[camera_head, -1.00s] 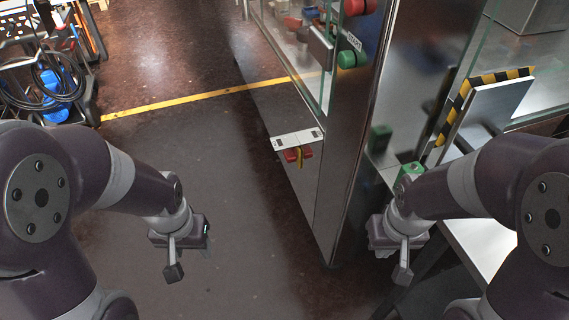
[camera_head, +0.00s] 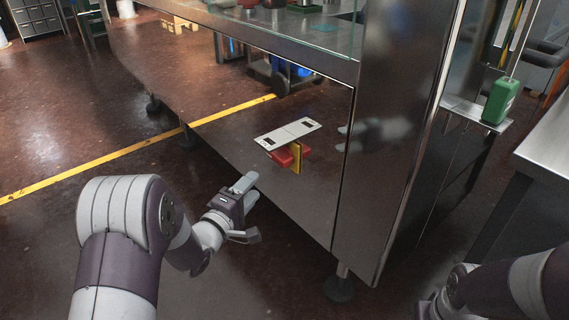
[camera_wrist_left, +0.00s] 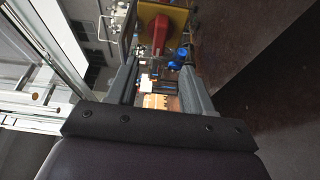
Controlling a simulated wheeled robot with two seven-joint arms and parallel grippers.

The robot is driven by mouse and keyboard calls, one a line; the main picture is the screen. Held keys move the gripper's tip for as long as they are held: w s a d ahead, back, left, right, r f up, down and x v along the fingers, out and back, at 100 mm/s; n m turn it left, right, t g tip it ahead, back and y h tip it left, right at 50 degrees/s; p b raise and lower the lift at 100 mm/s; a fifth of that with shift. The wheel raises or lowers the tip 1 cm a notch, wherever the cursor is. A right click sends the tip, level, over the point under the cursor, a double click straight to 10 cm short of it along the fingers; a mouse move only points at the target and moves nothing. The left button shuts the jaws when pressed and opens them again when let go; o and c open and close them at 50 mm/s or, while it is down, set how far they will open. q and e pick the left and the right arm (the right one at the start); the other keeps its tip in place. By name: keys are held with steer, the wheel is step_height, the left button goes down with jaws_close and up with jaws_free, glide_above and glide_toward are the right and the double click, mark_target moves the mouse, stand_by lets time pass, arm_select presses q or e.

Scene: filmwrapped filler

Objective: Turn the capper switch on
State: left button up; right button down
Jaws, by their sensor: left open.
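The capper switch is a red handle (camera_head: 285,157) on a yellow plate (camera_head: 297,158), on the front of the steel cabinet below a white label plate (camera_head: 287,134). My left gripper (camera_head: 252,190) is open and empty, to the left of and below the switch, apart from it. In the left wrist view the red handle (camera_wrist_left: 155,36) and yellow plate (camera_wrist_left: 178,20) show ahead, beyond the open fingers (camera_wrist_left: 160,85). My right arm shows only at the lower right of the head view, and its gripper cannot be made out clearly.
The steel cabinet (camera_head: 385,170) stands on feet with a glass-fronted upper part. A steel table (camera_head: 548,145) stands at the far right. The floor left of the cabinet is clear, with a yellow line (camera_head: 100,170).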

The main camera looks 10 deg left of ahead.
mark_target(276, 161)
arm_select(q)
steer(key=shift+n, duration=0.3)
steer(key=b+x, duration=0.4)
steer(key=x, duration=0.7)
steer(key=shift+w+a+f, duration=0.1)
steer(key=shift+w+f, duration=0.05)
steer(key=shift+f, duration=0.05)
steer(key=shift+w+r+b, duration=0.15)
steer(key=shift+w+b, duration=0.15)
steer(key=shift+w, duration=0.35)
jaws_close()
